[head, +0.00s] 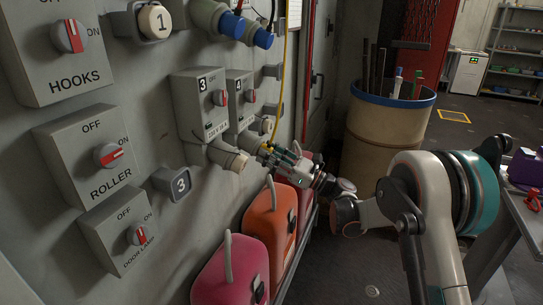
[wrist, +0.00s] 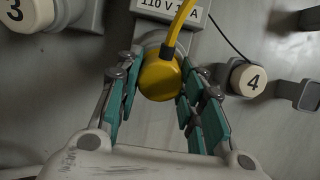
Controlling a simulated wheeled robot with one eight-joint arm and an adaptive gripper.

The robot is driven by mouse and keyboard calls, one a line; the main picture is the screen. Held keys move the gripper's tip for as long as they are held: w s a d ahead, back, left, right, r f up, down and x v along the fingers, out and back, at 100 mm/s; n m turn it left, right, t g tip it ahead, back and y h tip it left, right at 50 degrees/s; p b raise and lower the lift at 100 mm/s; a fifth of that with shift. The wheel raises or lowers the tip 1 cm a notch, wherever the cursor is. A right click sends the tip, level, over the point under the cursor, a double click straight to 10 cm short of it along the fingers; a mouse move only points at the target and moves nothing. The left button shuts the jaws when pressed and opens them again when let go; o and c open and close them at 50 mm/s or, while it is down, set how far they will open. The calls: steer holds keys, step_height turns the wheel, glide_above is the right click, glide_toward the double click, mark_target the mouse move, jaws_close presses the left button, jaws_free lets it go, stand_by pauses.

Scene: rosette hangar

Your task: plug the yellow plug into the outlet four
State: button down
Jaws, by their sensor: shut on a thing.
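My gripper (head: 272,152) is shut on the yellow plug, with teal fingers on both sides of it in the wrist view (wrist: 160,95). The yellow plug (wrist: 159,78) is round, and its yellow cord (wrist: 178,30) runs upward. In the head view the plug is mostly hidden by the fingers, and the cord (head: 284,65) rises past the outlet boxes. Outlet four (head: 240,88) is a grey box on the wall. In the wrist view the plug is in front of its round socket and covers most of it. I cannot tell how deep the plug sits.
Outlet three (head: 198,98) is just left, its pipe-like socket (head: 228,158) close to my gripper. A cap marked 4 (wrist: 252,82) is right of the fingers. Orange (head: 270,222) and magenta (head: 232,272) canisters stand below. A blue-rimmed drum (head: 385,140) is at the right.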

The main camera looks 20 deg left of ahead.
steer(key=c, duration=1)
jaws_free()
steer(key=shift+d, duration=0.1)
